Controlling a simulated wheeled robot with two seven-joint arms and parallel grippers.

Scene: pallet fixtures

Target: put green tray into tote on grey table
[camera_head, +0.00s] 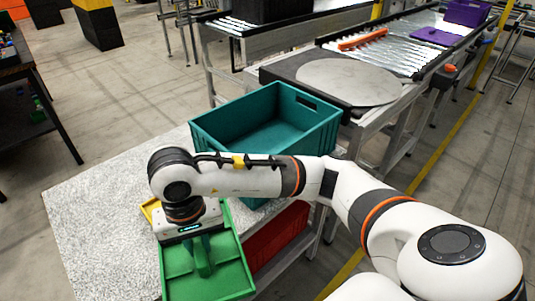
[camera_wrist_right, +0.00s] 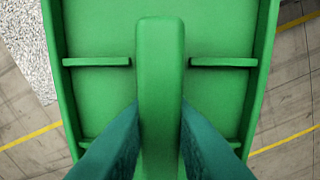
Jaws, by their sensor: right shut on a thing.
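The green tray (camera_head: 207,278) is at the front edge of the speckled grey table (camera_head: 95,230), reaching past its right edge. In the right wrist view the tray (camera_wrist_right: 95,35) has a raised central handle (camera_wrist_right: 160,60) and short dividers. My right gripper (camera_head: 203,250) is over the tray, its teal fingers (camera_wrist_right: 160,115) shut on the handle from both sides. I cannot tell whether the tray touches the table. The teal tote (camera_head: 240,142) stands open and looks empty at the table's back right, partly behind my right arm. My left gripper is out of view.
A yellow item (camera_head: 150,209) shows beside the right gripper. A red crate (camera_head: 278,238) is low beside the table. A conveyor with a round grey plate (camera_head: 350,82), an orange item (camera_head: 362,38) and a purple bin (camera_head: 467,12) stands behind. The table's left side is bare.

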